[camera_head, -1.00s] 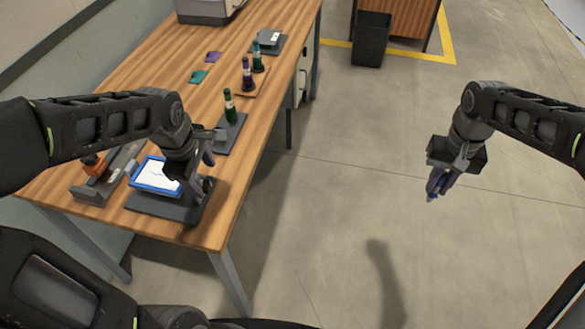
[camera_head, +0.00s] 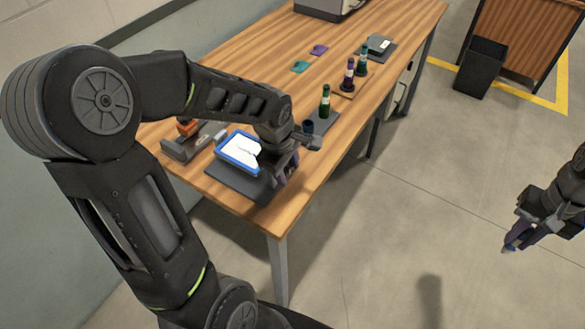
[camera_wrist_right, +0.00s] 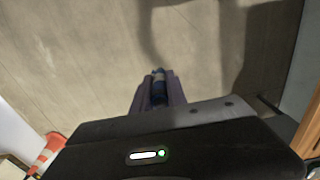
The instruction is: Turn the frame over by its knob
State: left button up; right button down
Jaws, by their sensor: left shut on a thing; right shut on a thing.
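The blue-rimmed frame (camera_head: 225,154) with a white face sits over a dark base plate (camera_head: 232,183) near the table's front corner. My left gripper (camera_head: 287,168) is at the frame's right side, shut on what appears to be its knob; the gripper hides the knob itself. My right gripper (camera_head: 511,240) is out over the floor, well right of the table. It is shut on a small dark blue thing, whose end shows between the fingers in the right wrist view (camera_wrist_right: 158,76).
A grey holder with an orange part (camera_head: 186,127) stands left of the frame. A black bin (camera_head: 481,67) stands on the floor.

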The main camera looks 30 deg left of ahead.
aim_at(530, 229)
pick_arm(q)
grip_shut()
jog(key=shift+r, duration=0.1)
pick_arm(e)
jog(key=shift+r, duration=0.15)
pick_arm(q)
jog(key=g+p, duration=0.3)
jog(key=g, duration=0.1)
jog(key=shift+w+r+p, duration=0.1)
jog(key=shift+w+p, duration=0.3)
pick_arm(e)
notch_tip(530, 229, up, 4)
jog(key=shift+f, duration=0.25)
pick_arm(q)
jog(key=g+p, duration=0.1)
jog(key=g, duration=0.1)
jog(key=shift+w+g, duration=0.15)
jog(key=shift+g, duration=0.25)
pick_arm(e)
jog(key=shift+r, duration=0.75)
pick_arm(q)
jog(key=shift+w+f+g+p, duration=0.1)
jog(key=shift+f+g+p, duration=0.15)
jog(key=shift+g+p, duration=0.6)
pick_arm(e)
jog(key=shift+r, duration=0.35)
pick_arm(q)
jog(key=shift+g, duration=0.25)
jog(key=o, duration=0.7)
grip_release()
